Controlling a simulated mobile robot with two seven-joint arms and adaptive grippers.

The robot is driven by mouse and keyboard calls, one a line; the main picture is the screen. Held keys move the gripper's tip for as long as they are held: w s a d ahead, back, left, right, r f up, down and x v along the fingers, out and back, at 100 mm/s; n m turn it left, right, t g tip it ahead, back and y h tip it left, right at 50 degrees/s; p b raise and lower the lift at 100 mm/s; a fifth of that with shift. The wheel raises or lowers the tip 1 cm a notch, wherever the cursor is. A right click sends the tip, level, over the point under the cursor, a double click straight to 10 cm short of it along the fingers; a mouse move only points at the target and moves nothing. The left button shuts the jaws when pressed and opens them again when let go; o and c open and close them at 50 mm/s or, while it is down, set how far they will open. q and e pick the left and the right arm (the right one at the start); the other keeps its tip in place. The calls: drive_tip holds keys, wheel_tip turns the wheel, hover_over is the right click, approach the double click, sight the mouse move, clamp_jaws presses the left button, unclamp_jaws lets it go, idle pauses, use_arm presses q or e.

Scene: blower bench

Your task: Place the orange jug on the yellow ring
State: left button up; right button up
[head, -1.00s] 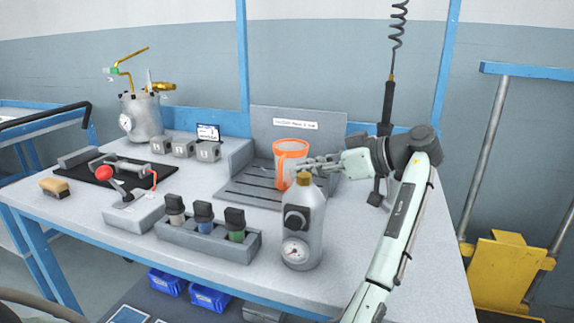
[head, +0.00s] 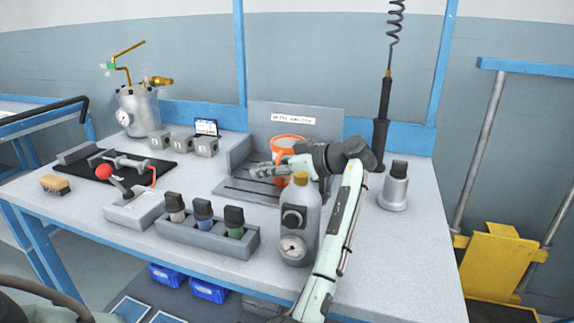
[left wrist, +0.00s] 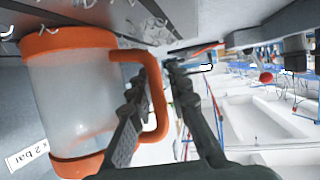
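The orange jug (head: 289,142), clear-walled with orange rim and handle, stands at the slotted grey tray by the back panel. My left gripper (head: 262,170) is in front of it, hiding much of its lower part. In the left wrist view the jug (left wrist: 70,95) fills the left side. Its orange handle (left wrist: 161,105) shows beside the left-hand finger, in the gap between the fingers. My left gripper (left wrist: 165,68) looks open there; no firm grip on the handle is visible. I cannot make out the yellow ring. My right gripper is not in view.
A block with several capped vials (head: 210,232) is at the front. The bench's right front is clear.

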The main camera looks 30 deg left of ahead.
use_arm(q)
clamp_jaws()
drive_tip(key=shift+r, duration=0.15)
idle(0.4)
